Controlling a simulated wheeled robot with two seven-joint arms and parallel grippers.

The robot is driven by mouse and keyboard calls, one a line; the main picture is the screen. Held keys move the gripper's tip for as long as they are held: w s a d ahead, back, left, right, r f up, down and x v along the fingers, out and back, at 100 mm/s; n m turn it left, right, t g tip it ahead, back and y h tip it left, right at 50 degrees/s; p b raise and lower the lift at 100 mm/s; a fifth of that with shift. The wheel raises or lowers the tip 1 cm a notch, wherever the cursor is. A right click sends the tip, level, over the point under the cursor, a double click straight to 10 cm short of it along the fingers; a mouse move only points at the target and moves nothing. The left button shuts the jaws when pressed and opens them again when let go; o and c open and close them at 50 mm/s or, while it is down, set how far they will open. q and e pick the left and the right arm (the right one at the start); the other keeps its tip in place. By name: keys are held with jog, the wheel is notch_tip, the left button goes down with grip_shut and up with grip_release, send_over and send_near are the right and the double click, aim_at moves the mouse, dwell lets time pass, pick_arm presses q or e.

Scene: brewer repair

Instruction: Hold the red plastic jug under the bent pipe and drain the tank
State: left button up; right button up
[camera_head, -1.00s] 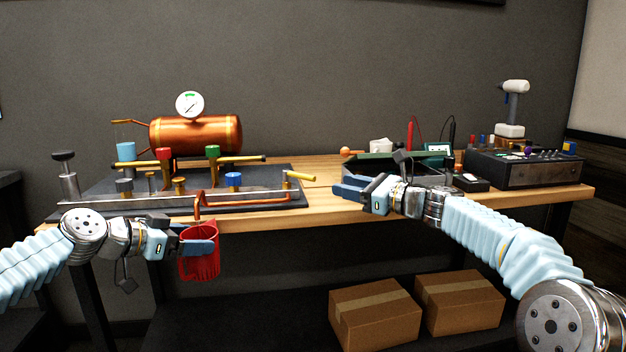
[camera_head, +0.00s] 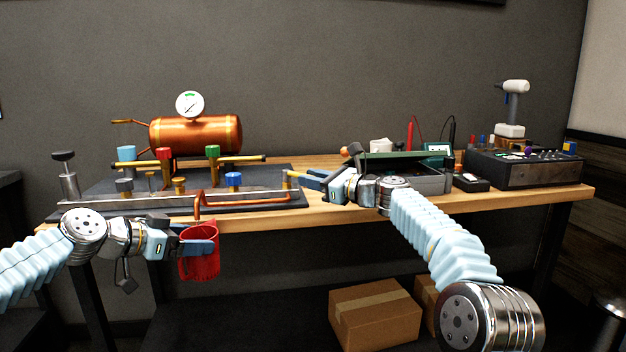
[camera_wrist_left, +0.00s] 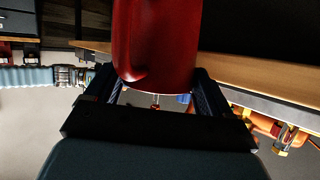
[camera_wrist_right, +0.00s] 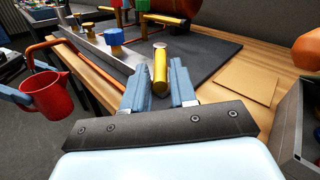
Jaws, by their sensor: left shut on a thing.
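The red plastic jug (camera_head: 199,264) is upright below the front edge of the bench, with its mouth just under the bent copper pipe (camera_head: 197,207). My left gripper (camera_head: 205,247) is shut on the jug, which also shows large in the left wrist view (camera_wrist_left: 155,40). The copper tank (camera_head: 195,134) with a round gauge (camera_head: 190,104) stands at the back. My right gripper (camera_head: 302,178) is open at the yellow lever (camera_wrist_right: 160,70) on the rail's right end. In the right wrist view the lever's near end lies between the fingertips. Any liquid in the jug is hidden.
Coloured valve knobs, red (camera_head: 164,154), green (camera_head: 212,152) and blue (camera_head: 233,179), stand on the dark mat's assembly. An open toolbox (camera_head: 430,178) and a black control box (camera_head: 525,169) are at the right. A cardboard box (camera_head: 375,313) sits below the bench.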

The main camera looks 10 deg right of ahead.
grip_shut()
jog(key=shift+s+a+r+m+t+h, duration=0.2)
jog(key=shift+s+m+t+h, duration=0.1)
jog(key=shift+m+t+h, duration=0.15)
jog(key=shift+s+a+m+t+h, duration=0.2)
jog(key=shift+a+m+t+h, duration=0.1)
jog(key=shift+m+t+h, duration=0.25)
jog(key=shift+s+a+m+t+h, duration=0.15)
jog(key=shift+a+m+t+h, duration=0.2)
jog(key=shift+h, duration=0.25)
jog(key=shift+f+m+h, duration=0.1)
jog(key=shift+m+h, duration=0.15)
jog(key=shift+h, duration=0.05)
jog(key=shift+o, duration=1.7)
grip_release()
jog(key=shift+f, duration=0.1)
